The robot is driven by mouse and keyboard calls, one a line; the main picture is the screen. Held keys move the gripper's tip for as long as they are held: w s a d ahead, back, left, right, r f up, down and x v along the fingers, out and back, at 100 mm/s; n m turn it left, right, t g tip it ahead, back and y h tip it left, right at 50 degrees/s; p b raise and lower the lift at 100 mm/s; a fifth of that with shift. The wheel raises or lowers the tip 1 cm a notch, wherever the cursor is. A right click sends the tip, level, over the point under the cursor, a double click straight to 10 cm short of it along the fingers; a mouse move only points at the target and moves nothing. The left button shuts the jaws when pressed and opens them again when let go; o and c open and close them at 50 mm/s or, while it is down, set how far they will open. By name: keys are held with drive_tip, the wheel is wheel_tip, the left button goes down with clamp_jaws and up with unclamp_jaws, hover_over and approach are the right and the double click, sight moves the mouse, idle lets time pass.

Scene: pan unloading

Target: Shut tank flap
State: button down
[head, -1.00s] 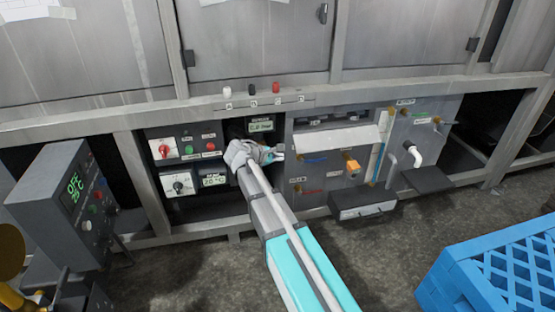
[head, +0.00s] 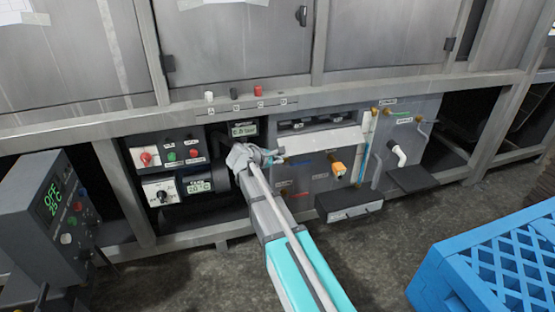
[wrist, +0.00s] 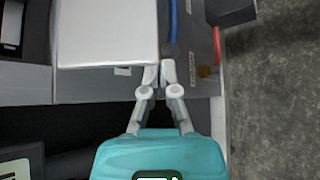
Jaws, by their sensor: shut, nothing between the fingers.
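The tank flap (head: 325,142) is a pale panel on the grey unit under the counter. It hangs tilted outward, with dark openings above it. In the wrist view the flap (wrist: 107,35) fills the upper left as a white plate. My gripper (head: 279,157) is shut and empty, at the flap's lower left corner in the head view. In the wrist view its fingertips (wrist: 160,68) are side by side at the flap's lower right corner. I cannot tell whether they touch it.
An orange knob (head: 336,168) and coloured tubes sit below the flap. A dark drawer tray (head: 349,212) juts out underneath. A control panel with knobs (head: 165,172) is left of my gripper. A blue crate (head: 490,265) stands at lower right; floor between is clear.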

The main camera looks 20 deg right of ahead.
drive_tip(key=shift+s+r+p, duration=0.35)
drive_tip(key=shift+s+r, duration=0.05)
drive_tip(key=shift+r, duration=0.15)
drive_tip(key=shift+d, duration=0.1)
drive_tip(key=shift+d, duration=0.1)
